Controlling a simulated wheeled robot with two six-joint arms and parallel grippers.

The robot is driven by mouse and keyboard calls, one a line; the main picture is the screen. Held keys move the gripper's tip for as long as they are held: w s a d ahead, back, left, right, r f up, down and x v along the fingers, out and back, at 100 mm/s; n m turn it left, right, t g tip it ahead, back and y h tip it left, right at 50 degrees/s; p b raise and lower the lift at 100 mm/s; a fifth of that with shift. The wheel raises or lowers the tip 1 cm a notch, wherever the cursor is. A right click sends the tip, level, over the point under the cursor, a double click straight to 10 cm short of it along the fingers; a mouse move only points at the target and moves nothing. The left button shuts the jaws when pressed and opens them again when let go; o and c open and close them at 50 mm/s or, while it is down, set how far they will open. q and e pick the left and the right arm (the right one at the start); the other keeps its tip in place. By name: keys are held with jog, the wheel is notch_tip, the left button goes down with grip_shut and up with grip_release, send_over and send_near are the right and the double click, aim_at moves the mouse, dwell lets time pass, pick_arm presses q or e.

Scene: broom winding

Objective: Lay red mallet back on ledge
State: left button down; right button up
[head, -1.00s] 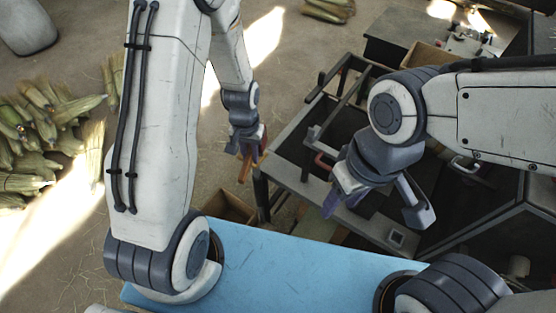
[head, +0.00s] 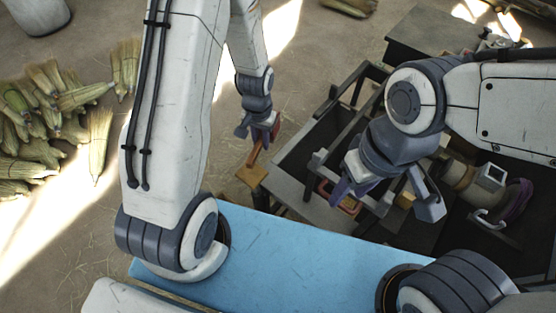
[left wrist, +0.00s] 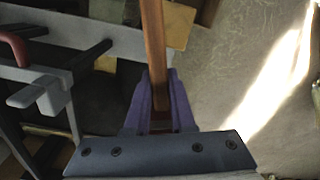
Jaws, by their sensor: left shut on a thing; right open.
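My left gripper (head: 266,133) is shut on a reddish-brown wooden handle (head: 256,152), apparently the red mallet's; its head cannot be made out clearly. In the left wrist view, the handle (left wrist: 153,45) runs straight up from between the purple fingers (left wrist: 155,105). The gripper hangs just left of the dark workbench frame. A grey ledge (head: 284,184) runs along the bench's near left edge; a grey strip also shows in the left wrist view (left wrist: 95,36). My right gripper (head: 352,180) is open, over the bench, with nothing seen in it.
A red curved handle (left wrist: 14,46) sits at the bench, left of the held handle in the wrist view. A blue top (head: 290,260) lies in front of me. Straw broom bundles (head: 45,120) lie on the floor at left. Bare floor lies left of the bench.

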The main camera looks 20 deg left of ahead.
pick_arm(q)
jog(key=w+d+f+m+b, duration=0.1)
jog(key=d+f+m+b, duration=0.1)
jog(key=f+m+b, duration=0.3)
jog(key=w+d+f+m+b, duration=0.1)
jog(key=d+f+m+b, duration=0.1)
jog(key=f+m+b, duration=0.3)
jog(key=d+f+m+b, duration=0.1)
jog(key=f+m+b, duration=0.4)
jog(key=f+m, duration=0.6)
jog(key=shift+w+d+f+m, duration=0.2)
jog(key=shift+f, duration=0.3)
jog(key=shift+w+d+f+m, duration=0.2)
jog(key=shift+f, duration=0.25)
jog(key=shift+f+b, duration=0.65)
jog(key=shift+f, duration=0.35)
jog(key=c, duration=0.7)
grip_release()
